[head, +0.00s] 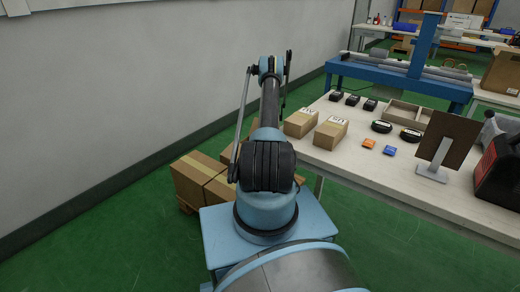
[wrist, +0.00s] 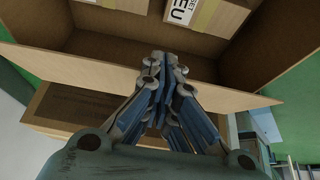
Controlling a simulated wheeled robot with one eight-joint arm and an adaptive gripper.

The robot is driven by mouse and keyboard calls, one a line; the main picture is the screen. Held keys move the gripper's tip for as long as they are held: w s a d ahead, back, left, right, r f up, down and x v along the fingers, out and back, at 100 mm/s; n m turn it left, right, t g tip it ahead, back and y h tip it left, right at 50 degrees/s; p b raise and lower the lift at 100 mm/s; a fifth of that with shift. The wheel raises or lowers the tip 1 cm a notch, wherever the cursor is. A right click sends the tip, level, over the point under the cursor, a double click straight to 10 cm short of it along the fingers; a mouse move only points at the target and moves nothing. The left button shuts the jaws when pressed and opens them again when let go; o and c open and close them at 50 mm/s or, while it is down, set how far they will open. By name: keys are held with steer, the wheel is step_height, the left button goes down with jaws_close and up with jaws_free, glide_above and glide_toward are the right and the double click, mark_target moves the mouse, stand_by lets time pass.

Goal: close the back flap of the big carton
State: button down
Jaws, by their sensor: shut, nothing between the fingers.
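In the wrist view I look into an open brown carton (wrist: 125,46) with small labelled boxes (wrist: 218,12) inside. A cardboard flap (wrist: 60,74) runs across the view along the carton's near side, standing out from the opening. My gripper (wrist: 165,62) is shut and empty. Its fingertips overlap the flap and the carton's inside in the picture; I cannot tell whether they touch. I cannot tell for sure which flap this is. In the head view my arm hides the gripper and the open carton.
Another brown carton surface (wrist: 85,108) lies below the flap. In the head view, taped cartons (head: 200,182) stand on the floor left of my arm, near the grey wall (head: 110,80). A worktable (head: 400,175) with small boxes (head: 331,133) and devices stands to the right.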

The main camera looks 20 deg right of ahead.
steer(key=shift+d, duration=0.2)
steer(key=shift+r, duration=0.15)
steer(key=shift+r, duration=0.7)
